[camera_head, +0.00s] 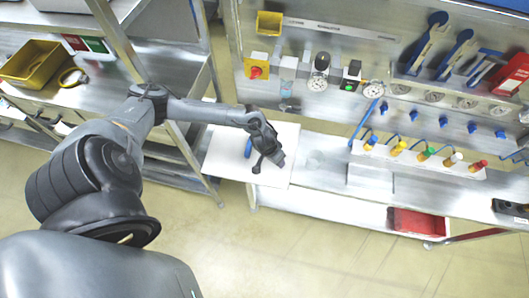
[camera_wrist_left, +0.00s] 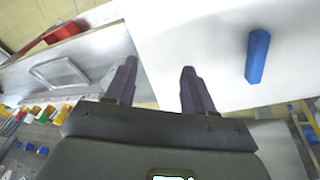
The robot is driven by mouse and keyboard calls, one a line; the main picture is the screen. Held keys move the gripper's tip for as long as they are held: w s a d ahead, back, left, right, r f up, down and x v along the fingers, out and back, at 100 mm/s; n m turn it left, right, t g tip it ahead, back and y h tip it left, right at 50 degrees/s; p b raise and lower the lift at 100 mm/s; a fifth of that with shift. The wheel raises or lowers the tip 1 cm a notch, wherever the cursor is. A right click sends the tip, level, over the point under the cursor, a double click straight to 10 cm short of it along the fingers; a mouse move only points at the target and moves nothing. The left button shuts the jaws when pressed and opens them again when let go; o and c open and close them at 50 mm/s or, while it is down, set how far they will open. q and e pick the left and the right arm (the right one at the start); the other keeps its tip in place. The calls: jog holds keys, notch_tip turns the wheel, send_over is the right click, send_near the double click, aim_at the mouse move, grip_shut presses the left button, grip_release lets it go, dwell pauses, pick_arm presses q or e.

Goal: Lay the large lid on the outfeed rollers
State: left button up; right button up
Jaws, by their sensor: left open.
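A flat white panel (camera_head: 222,158) lies at the left end of the bench, and it also shows in the left wrist view (camera_wrist_left: 205,35). A short blue bar (camera_head: 248,148) is on it, seen clearly in the left wrist view (camera_wrist_left: 257,57). The panel may be the large lid with its handle; I cannot be sure. My left gripper (camera_head: 268,162) is over the panel's right part, beside the blue bar. In the left wrist view its two fingers (camera_wrist_left: 159,70) are apart with nothing between them. I cannot make out the outfeed rollers. My right gripper is out of view.
The bench's back panel carries gauges, a red button (camera_head: 256,72) and blue tools (camera_head: 428,42). Several coloured-top pieces stand on a strip (camera_head: 420,160). A red bin (camera_head: 418,222) is on the lower shelf. A yellow bin (camera_head: 32,62) sits on the left rack.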

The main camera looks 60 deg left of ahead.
pick_arm(q)
jog(key=s+d+r+m+t+h, duration=0.1)
jog(key=d+r+m, duration=0.15)
jog(key=d, duration=0.75)
jog(key=d+r+m+t+h, duration=0.1)
jog(key=d+r+m+t, duration=0.15)
jog(key=d, duration=0.75)
jog(key=s+a+r+g+y, duration=0.2)
jog(key=s+a+r+g, duration=0.1)
jog(key=s+r, duration=0.7)
jog(key=shift+s+a+m, duration=0.4)
jog(key=shift+s+a, duration=0.3)
jog(key=shift+s, duration=0.35)
